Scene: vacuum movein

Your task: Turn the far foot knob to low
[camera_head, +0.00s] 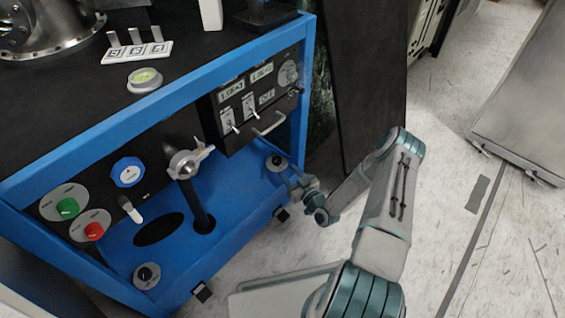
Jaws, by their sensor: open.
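Two black foot knobs on round grey plates sit on the blue lower deck of the cabinet. One foot knob (277,163) is at the deck's right end, and the other foot knob (147,275) is at its lower left corner. Their settings are too small to read. My gripper (291,180) is just below and right of the right-end knob, open and empty, with its fingers toward the cabinet. It looks close to that knob, but I cannot tell whether it touches.
A blue-framed cabinet (120,140) fills the left. A metal clamp on a black post (203,215) rises from the deck. A control panel with a handle (268,124) overhangs the right end. Pale open floor (440,130) lies to the right, with a grey panel (525,100).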

